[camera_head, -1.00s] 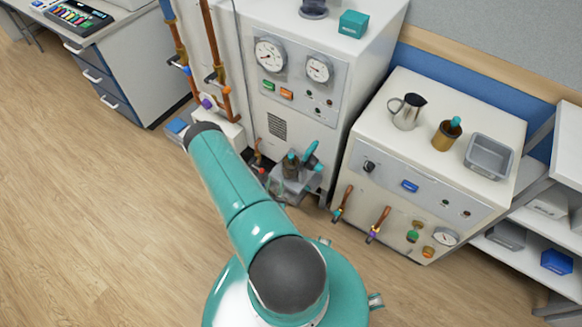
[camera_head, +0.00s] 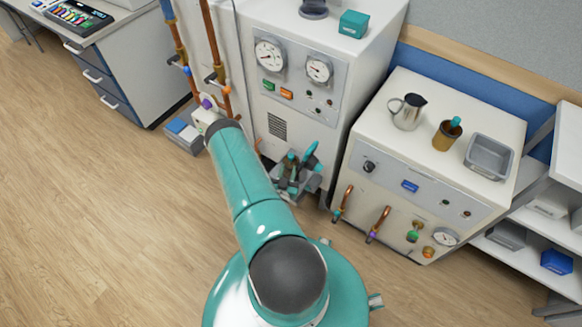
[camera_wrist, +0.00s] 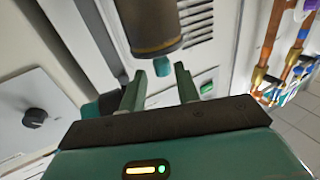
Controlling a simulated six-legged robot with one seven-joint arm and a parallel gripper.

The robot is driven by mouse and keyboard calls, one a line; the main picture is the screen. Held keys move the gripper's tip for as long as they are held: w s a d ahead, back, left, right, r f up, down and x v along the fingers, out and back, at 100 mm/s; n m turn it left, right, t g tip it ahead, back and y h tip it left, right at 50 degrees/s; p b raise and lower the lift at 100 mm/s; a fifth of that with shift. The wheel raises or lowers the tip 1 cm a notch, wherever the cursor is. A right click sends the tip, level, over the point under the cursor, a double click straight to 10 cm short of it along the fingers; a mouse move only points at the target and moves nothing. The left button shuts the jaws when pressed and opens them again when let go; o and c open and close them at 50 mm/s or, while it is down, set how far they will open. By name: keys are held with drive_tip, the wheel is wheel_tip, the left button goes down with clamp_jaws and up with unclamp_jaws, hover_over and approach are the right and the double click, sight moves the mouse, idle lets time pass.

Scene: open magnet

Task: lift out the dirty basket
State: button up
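In the wrist view a dark brown, metal-like cylinder with a teal knob (camera_wrist: 150,28) hangs at the top of the picture; it appears to be the dirty basket. Its teal knob lies near and between the tips of my two fingers. My gripper (camera_wrist: 160,74) is open, with a gap between the fingers; I cannot tell whether either touches the knob. In the head view my gripper (camera_head: 306,165) is low in front of the tall white cabinet, and small parts around it are hard to separate. My forearm hides part of that spot.
The tall white cabinet (camera_head: 338,92) with gauges stands behind the gripper. Copper pipes (camera_head: 216,55) run at its left. A white bench (camera_head: 383,100) at right holds a metal jug (camera_head: 408,111), a brass cup with teal knob (camera_head: 446,136) and a grey tray (camera_head: 489,156). Floor at left is clear.

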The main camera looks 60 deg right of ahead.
sight(290, 161)
drive_tip(key=x, duration=0.3)
drive_tip(key=shift+w+d+r, duration=0.1)
drive_tip(key=shift+d, duration=0.25)
clamp_jaws()
drive_tip(key=shift+r, duration=0.1)
